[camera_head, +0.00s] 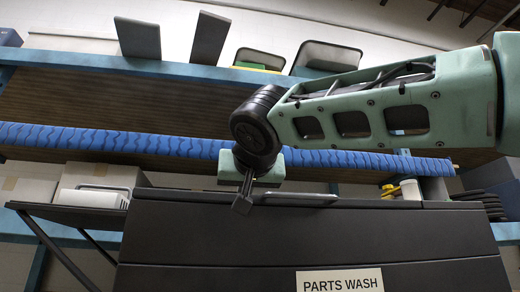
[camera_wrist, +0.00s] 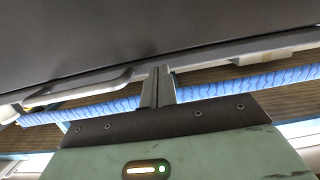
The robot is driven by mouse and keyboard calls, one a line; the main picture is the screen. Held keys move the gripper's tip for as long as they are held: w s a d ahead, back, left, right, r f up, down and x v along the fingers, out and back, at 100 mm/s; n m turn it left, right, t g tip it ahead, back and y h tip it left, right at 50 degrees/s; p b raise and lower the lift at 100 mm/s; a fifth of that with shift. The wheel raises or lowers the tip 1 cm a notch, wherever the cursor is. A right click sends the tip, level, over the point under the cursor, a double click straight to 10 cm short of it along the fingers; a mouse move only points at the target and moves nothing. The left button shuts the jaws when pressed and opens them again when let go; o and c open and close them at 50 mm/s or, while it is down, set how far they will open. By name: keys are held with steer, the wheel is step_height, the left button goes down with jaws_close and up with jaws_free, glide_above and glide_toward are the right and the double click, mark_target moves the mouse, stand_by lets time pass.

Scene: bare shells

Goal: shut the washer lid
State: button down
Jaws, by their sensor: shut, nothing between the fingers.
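The washer is a large dark body (camera_head: 230,240) with a "PARTS WASH" label (camera_head: 340,280), filling the lower middle of the head view. A grey bar handle (camera_head: 300,199) lies along its top edge. My gripper (camera_head: 242,203) points down at that edge, just left of the handle. Its fingers are together and empty. In the wrist view the fingers (camera_wrist: 157,88) stand against the edge of a dark panel (camera_wrist: 150,30), with the handle (camera_wrist: 80,88) to their left, apart from them. Whether the fingertips touch the panel, and how far the lid stands open, I cannot tell.
A side shelf (camera_head: 72,215) on struts juts out left, with pale boxes (camera_head: 100,180) behind. A rack with a blue patterned strip (camera_head: 110,140) runs behind the washer. A white container (camera_head: 410,190) and a black stack (camera_head: 485,202) stand at the right.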

steer(key=d+r+p+v, duration=0.1)
steer(key=p+v, duration=0.1)
steer(key=v, duration=1.2)
steer(key=shift+r+t, duration=0.3)
steer(key=shift+r, duration=0.05)
step_height(320, 180, down, 21)
steer(key=s+d+n+g+h+p, duration=0.1)
steer(key=s+d+n+g+p, duration=0.1)
steer(key=n+g+p, duration=0.65)
steer(key=s+d+f+m+g+p, duration=0.3)
steer(key=s+d+f+g+p, duration=0.6)
steer(key=s+f+p, duration=0.4)
step_height(320, 180, up, 38)
steer(key=t+p, duration=0.1)
steer(key=p, duration=3.6)
steer(key=shift+d+h, duration=0.3)
steer(key=shift+d, duration=0.15)
steer(key=shift+f+n, duration=0.15)
steer(key=shift+n, duration=0.1)
